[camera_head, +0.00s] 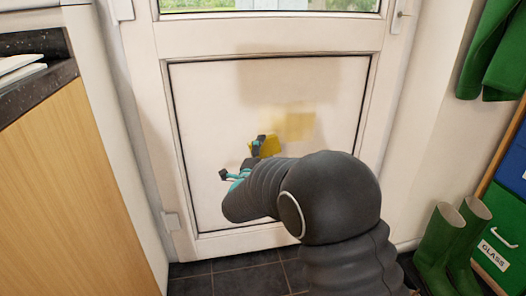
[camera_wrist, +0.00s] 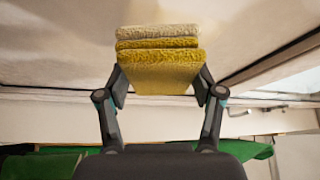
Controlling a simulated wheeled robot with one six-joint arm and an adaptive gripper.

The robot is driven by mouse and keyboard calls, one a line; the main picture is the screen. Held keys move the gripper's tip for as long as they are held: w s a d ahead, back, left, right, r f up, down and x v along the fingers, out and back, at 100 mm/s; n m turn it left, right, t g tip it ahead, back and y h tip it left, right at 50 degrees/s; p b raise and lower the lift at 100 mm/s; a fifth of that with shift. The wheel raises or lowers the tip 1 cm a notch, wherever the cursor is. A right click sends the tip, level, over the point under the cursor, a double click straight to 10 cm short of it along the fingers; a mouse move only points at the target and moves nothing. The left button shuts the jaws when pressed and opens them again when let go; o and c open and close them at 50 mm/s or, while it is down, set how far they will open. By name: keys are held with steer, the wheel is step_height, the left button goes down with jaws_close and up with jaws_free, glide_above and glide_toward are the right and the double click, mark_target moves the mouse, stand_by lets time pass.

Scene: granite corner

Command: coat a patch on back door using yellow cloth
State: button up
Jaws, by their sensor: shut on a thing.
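The back door (camera_head: 215,110) is white, with a dark-lined lower panel and a window at its top. The yellow cloth (camera_head: 270,147) is in front of that panel, left of its middle. In the wrist view the cloth (camera_wrist: 160,72) is a folded block with a paler layer at the top. My gripper (camera_wrist: 160,84) is shut on it, one finger on each side. In the head view my gripper (camera_head: 257,154) is partly hidden by my arm. A faint yellow patch (camera_head: 296,123) marks the panel up and right of the cloth. I cannot tell whether the cloth touches the door.
A wooden cabinet (camera_head: 70,190) with a dark top stands at the left. Green boots (camera_head: 440,250) and bins, one labelled GLASS (camera_head: 497,257), stand at the right. A green garment (camera_head: 495,55) hangs above. Dark floor tiles (camera_head: 235,280) show below the door.

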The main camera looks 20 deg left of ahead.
mark_target(263, 133)
steer(key=w+a+p, duration=0.1)
steer(key=w, duration=0.1)
steer(key=w+a+p, duration=0.1)
steer(key=w, duration=0.1)
steer(key=shift+a, duration=0.2)
steer(key=shift+w+a, duration=0.55)
steer(key=shift+w, duration=0.35)
stand_by(1.0)
steer(key=shift+b, duration=0.3)
